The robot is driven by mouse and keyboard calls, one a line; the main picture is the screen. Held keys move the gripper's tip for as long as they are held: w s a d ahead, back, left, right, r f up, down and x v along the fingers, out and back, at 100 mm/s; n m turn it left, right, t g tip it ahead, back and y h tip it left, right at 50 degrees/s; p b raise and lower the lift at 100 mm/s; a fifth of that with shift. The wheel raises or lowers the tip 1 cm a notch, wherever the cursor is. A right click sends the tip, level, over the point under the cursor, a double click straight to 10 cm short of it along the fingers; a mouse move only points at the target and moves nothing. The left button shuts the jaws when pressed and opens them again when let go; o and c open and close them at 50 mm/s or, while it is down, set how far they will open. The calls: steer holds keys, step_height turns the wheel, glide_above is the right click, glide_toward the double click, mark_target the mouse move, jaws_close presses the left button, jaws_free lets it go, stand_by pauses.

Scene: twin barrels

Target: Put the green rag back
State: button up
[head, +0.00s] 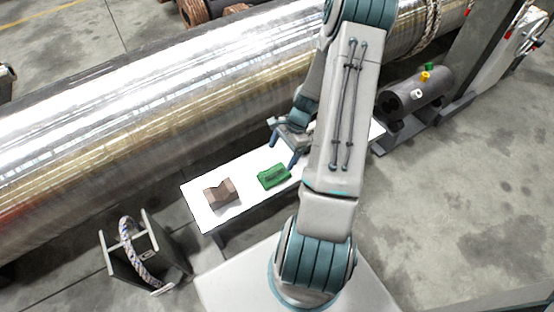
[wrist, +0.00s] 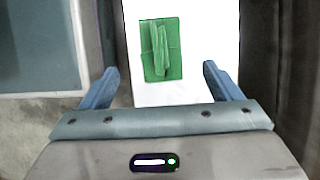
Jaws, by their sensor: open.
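The green rag (head: 273,177) lies on a white tabletop (head: 204,216), near the middle of its visible part in the head view. In the wrist view the rag (wrist: 172,50) is a flat green piece with a raised fold along it, ahead of the fingers. My gripper (head: 283,148) is above the table, just beyond the rag in the head view. Its two blue fingers (wrist: 160,86) are spread wide with nothing between them. My arm hides part of the table to the right.
A large shiny metal barrel (head: 150,105) runs behind the table. A dark cylinder (head: 415,93) with coloured knobs stands at right. A metal stand with a rope (head: 137,262) is at lower left.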

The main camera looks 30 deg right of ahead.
steer(key=s+a+r+n+h, duration=0.1)
steer(key=a+r+n, duration=0.35)
steer(key=r, duration=0.45)
steer(key=s+a+r+n+h, duration=0.15)
steer(key=a+r+n, duration=0.3)
steer(key=r, duration=0.45)
steer(key=s+a+r+n+t+h, duration=0.1)
steer(key=s+a+r+n+h, duration=0.1)
steer(key=s+a+r+n, duration=0.5)
step_height(320, 180, up, 2)
steer(key=s+n, duration=0.1)
steer(key=s, duration=0.1)
steer(key=shift+s+r+n, duration=0.2)
steer(key=shift+s+n, duration=0.15)
steer(key=shift+n, duration=0.05)
